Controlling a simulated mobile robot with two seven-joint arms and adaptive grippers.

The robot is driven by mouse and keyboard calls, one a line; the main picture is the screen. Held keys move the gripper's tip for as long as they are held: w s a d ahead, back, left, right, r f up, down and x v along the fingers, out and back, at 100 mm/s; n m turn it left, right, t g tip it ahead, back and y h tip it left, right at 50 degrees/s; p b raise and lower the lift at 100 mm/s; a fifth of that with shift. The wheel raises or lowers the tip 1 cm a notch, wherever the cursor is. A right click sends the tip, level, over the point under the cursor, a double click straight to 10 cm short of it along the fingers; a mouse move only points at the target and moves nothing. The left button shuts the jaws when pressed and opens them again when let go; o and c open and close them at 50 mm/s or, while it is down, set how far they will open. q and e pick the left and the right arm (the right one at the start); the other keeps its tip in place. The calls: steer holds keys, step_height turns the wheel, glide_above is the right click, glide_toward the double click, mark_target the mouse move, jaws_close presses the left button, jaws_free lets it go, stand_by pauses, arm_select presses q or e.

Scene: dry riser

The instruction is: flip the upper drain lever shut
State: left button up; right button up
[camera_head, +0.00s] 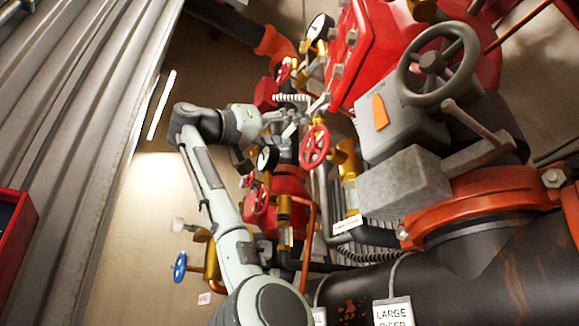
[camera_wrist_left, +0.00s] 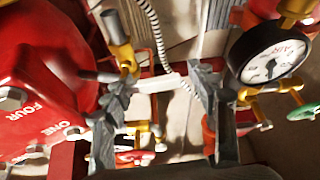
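My left gripper (camera_head: 290,122) reaches in among the riser pipework in the head view, close to a red handwheel (camera_head: 315,147). In the left wrist view its two fingers (camera_wrist_left: 162,112) stand wide apart, with nothing clamped between them. A pale grey bar (camera_wrist_left: 158,84), which looks like a lever, lies crosswise between and beyond the fingers, beside a brass fitting (camera_wrist_left: 121,48). I cannot tell for sure that it is the upper drain lever, or whether a finger touches it. My right gripper is in neither view.
A pressure gauge (camera_wrist_left: 272,62) is close to the right finger, and a red round housing (camera_wrist_left: 40,85) is at the left. In the head view, a large grey handwheel (camera_head: 437,65) and grey gearbox (camera_head: 392,125) stand at the right. Corrugated metal (camera_head: 75,100) lines the left.

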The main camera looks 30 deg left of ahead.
arm_select(q)
steer(key=c, duration=1.1)
steer(key=shift+a+r+m+h, duration=0.15)
steer(key=shift+m+h, duration=0.25)
steer(key=shift+m, duration=0.3)
steer(key=shift+r+m, duration=0.1)
steer(key=shift+m, duration=0.2)
steer(key=o, duration=1.2)
steer(key=shift+c, duration=0.2)
